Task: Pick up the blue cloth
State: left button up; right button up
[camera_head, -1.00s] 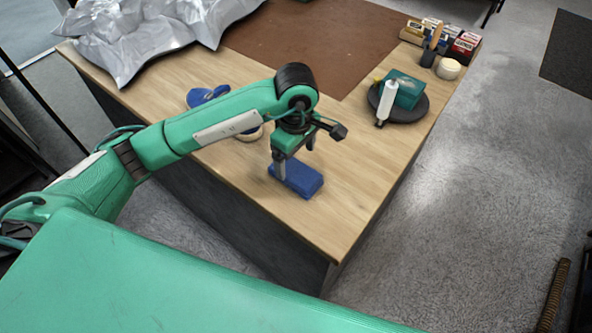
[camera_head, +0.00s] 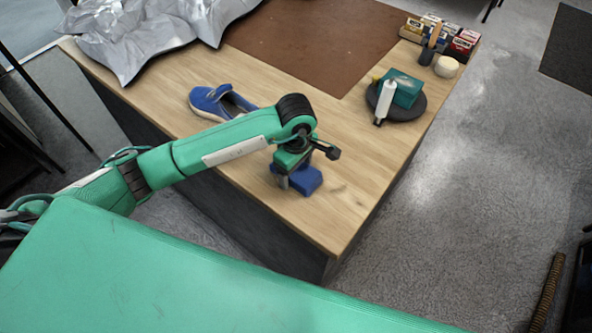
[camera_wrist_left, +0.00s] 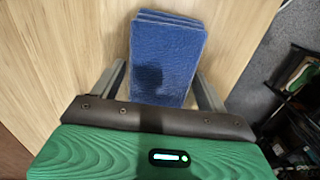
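The blue cloth (camera_head: 308,182) is a folded, thick rectangular pad lying on the wooden table near its front edge. It also shows in the left wrist view (camera_wrist_left: 168,55), with stacked folds at its far edge. My left gripper (camera_head: 290,183) is low over the cloth, pointing down. In the left wrist view its two fingers (camera_wrist_left: 160,82) are spread apart, one on each side of the cloth, and do not appear to press on it. Part of the cloth is hidden behind the gripper in the head view. My right gripper is not in view.
A blue sneaker (camera_head: 215,103) stands on the table (camera_head: 350,200) behind my left arm. A teal box (camera_head: 404,88) and white tube (camera_head: 385,100) rest on a dark round tray (camera_head: 408,113). Silver sheeting (camera_head: 150,30) and a brown mat (camera_head: 310,45) lie behind. The table right of the cloth is clear.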

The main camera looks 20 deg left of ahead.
pick_arm(q)
jog(key=c, duration=0.7)
jog(key=shift+r, duration=0.15)
jog(key=shift+r, duration=0.55)
notch_tip(320, 180, up, 19)
jog(key=b, duration=0.3)
jog(key=shift+f+b, duration=0.15)
jog(key=shift+b, duration=0.15)
